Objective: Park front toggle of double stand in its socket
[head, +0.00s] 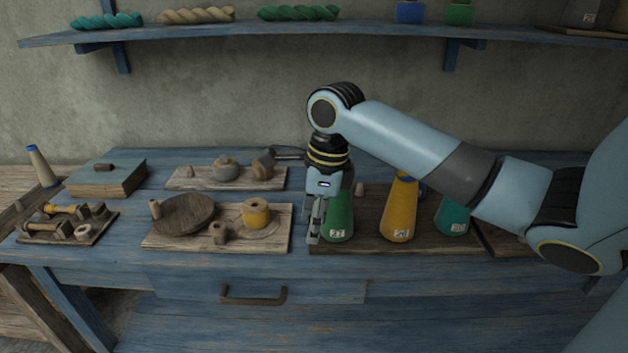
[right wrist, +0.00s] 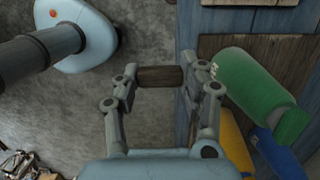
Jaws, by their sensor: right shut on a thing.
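My right gripper (head: 315,228) hangs fingers-down at the table's front edge, just left of the green cone 27. In the right wrist view it is shut on a short dark-brown wooden toggle (right wrist: 160,77), held crosswise between the fingertips. I cannot make out the toggle in the head view. A small dark stand (head: 33,236) at the table's left end holds two mallet-like wooden pieces (head: 62,209) and short pegs. Whether this is the double stand I cannot tell, and no empty socket shows clearly. My left gripper is not in view.
A green cone (head: 340,217), a yellow cone (head: 399,212) and a teal cone (head: 452,216) stand close right of my gripper. A board (head: 160,242) with a dark bowl (head: 185,214) and yellow spool (head: 256,213) lies left. A drawer handle (head: 253,298) juts out below.

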